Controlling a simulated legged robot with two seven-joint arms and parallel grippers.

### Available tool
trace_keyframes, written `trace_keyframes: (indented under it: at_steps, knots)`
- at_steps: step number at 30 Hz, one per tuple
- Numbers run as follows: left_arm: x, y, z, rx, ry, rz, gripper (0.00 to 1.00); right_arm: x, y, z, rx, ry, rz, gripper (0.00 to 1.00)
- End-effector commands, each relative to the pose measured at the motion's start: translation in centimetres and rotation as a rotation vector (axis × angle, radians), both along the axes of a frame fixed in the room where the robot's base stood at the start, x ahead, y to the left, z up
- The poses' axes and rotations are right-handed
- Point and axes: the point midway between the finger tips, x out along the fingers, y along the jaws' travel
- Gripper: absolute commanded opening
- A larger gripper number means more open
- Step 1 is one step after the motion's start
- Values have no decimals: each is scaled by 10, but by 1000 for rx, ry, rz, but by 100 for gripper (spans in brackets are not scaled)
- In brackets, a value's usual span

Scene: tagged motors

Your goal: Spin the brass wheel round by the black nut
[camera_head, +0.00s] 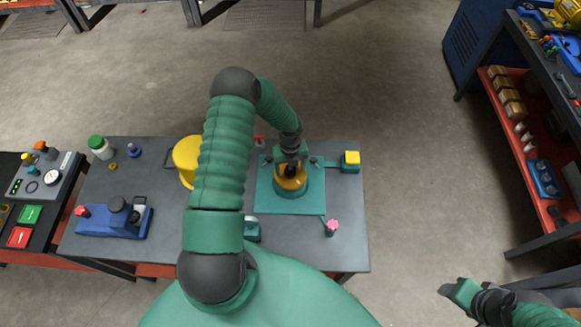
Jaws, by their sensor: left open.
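The brass wheel (292,183) sits on a round teal base on a teal plate (264,203), at the right part of the grey table. The black nut (290,171) shows as a dark spot at the wheel's middle. My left gripper (290,160) is right above the wheel and the nut, pointing down and open; its fingers partly hide the nut. I cannot tell whether they touch it. My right gripper (452,290) is off the table at the lower right, over the floor, and its fingertips are too small to judge.
A yellow round container (186,155) and a blue device (112,220) are further left. A tool shelf (530,130) stands at the far right.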

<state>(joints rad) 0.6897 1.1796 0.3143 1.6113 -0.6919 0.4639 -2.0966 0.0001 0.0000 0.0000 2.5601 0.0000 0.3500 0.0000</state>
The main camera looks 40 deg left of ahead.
Motion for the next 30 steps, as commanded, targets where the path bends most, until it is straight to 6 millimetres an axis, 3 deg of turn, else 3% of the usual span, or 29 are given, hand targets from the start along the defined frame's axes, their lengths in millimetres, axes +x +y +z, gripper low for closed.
trace_keyframes:
  at_steps: [5,21,30]
  knots:
    - [0,0,12,0,0,1,73,0,0,10,0,0,0,57]
    - [0,0,78,0,0,1,73,0,0,62,0,0,0,57]
    - [0,0,80,-1,1,1,73,0,0,62,0,0,0,57]
